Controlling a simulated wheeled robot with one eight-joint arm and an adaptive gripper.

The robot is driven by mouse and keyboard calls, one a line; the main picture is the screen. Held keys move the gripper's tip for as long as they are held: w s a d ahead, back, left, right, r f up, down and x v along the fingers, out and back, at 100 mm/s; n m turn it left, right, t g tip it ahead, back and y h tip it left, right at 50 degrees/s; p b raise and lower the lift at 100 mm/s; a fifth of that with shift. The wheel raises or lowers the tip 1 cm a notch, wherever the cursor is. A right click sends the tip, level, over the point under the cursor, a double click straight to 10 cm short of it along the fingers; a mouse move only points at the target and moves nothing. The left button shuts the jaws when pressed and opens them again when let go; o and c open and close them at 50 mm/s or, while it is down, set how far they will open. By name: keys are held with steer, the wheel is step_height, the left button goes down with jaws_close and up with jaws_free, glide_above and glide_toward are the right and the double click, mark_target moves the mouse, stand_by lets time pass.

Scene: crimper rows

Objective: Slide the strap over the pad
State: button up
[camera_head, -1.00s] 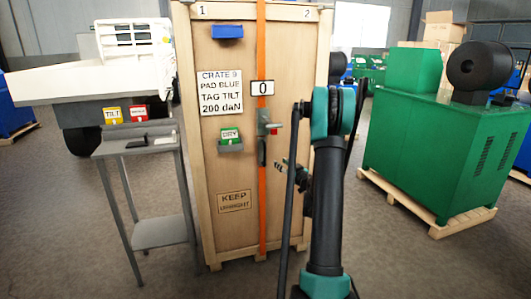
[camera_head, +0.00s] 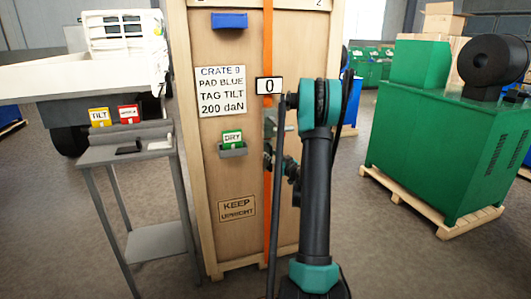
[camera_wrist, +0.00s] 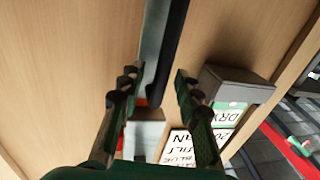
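The blue pad (camera_head: 229,20) sits near the top of the crate's front, left of the strap. The orange strap (camera_head: 267,48) runs vertically down the crate, to the right of the pad and apart from it. A grey tensioner (camera_head: 270,121) is on the strap below the "0" display (camera_head: 269,86), partly behind my arm. My gripper (camera_head: 272,162) is low by the strap, mostly hidden by my arm. In the wrist view my gripper (camera_wrist: 155,82) is open. A grey and dark bar (camera_wrist: 166,45) with a red part near its end appears between the fingers; contact cannot be told.
The wooden crate (camera_head: 237,180) bears a printed sign (camera_head: 220,91) and a green DRY tag (camera_head: 232,138) in a holder. A grey stand (camera_head: 125,150) at left carries yellow TILT (camera_head: 99,117) and red (camera_head: 128,114) tags. A green machine (camera_head: 430,150) stands right.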

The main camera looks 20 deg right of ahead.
steer(key=shift+w+a, duration=0.1)
steer(key=shift+w, duration=0.3)
jaws_close()
